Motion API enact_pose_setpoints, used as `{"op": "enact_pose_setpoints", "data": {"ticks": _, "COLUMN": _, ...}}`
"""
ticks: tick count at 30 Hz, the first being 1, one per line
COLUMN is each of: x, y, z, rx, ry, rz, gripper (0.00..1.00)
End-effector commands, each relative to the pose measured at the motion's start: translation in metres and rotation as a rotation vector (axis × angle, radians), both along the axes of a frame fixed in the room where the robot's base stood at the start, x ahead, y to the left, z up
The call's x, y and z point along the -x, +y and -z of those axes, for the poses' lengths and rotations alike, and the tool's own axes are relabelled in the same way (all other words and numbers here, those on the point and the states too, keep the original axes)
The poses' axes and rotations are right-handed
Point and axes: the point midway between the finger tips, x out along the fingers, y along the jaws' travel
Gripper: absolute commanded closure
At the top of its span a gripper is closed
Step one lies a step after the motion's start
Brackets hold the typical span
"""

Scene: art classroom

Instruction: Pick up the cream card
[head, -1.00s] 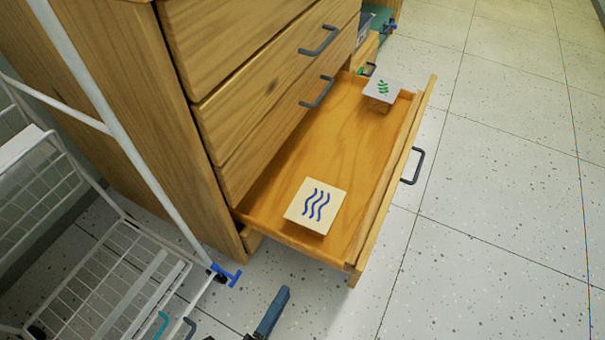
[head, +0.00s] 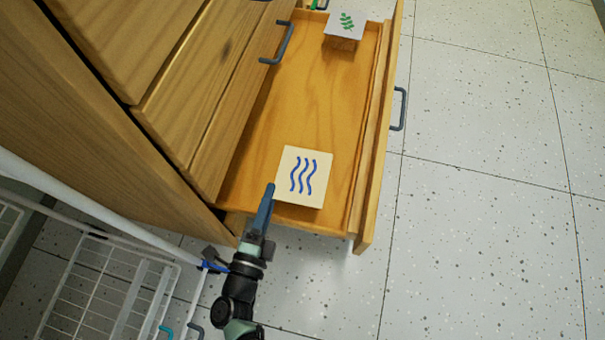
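The cream card (head: 304,176) has three wavy blue lines and is at the near end of the open drawer (head: 345,125). It appears raised above the drawer floor. A second card (head: 346,23), pale grey with a green leaf sprig, is at the drawer's far end. My gripper (head: 268,193) is at the near left corner of the drawer, just left of the cream card. Its blue fingers show edge-on, so whether they are apart is hidden. No card is seen between them.
The wooden cabinet (head: 150,90) rises along the drawer's left side, with a dark handle (head: 280,42) sticking out above the drawer. A white wire rack (head: 105,290) stands at the lower left. The speckled floor to the right is clear.

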Motion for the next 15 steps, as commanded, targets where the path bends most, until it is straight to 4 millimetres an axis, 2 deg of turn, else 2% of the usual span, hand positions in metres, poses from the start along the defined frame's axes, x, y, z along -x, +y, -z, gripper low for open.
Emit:
{"op": "enact_pose_setpoints", "data": {"ticks": 10, "x": -0.038, "y": -0.018, "z": 0.008, "rx": -0.001, "ry": -0.003, "rz": 0.001, "gripper": 0.6}}
{"op": "enact_pose_setpoints", "data": {"ticks": 15, "x": -0.047, "y": -0.021, "z": 0.005, "rx": -0.001, "ry": 0.0, "rz": 0.0, "gripper": 0.6}}
